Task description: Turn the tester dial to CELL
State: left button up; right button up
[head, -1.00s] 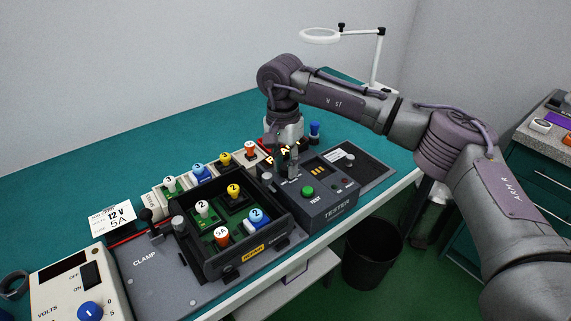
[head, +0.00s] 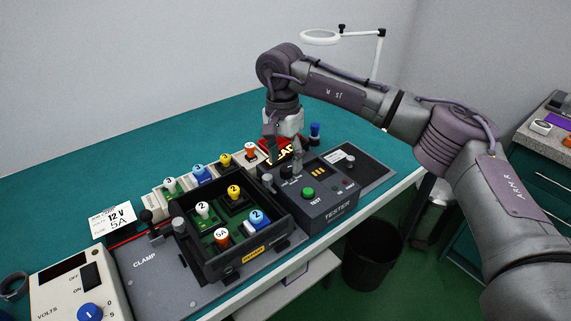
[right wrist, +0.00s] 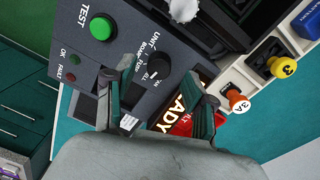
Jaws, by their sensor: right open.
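The tester (head: 330,208) is a dark grey box with a green TEST button (head: 308,193), right of the black tray in the head view. Its dark round dial (right wrist: 153,64) shows in the right wrist view with labels such as UNIT, BOARD, FUSE and CELL around it. I cannot tell which label the dial points at. My right gripper (head: 284,157) hangs over the tester's back left part. In the right wrist view my right gripper (right wrist: 156,88) is open, fingers spread to either side below the dial, holding nothing. My left gripper is out of view.
A black tray (head: 205,268) with numbered parts stands left of the tester. Behind it several coloured knobbed parts sit in pale holders. A red sign (head: 281,146) lies behind the tester. A power supply (head: 70,290) is at front left. Teal bench is clear at the back.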

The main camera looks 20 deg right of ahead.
aim_at(284, 167)
notch_tip(284, 167, up, 10)
jog(key=shift+w+a, duration=0.15)
jog(key=shift+a, duration=0.05)
jog(key=shift+f, duration=0.15)
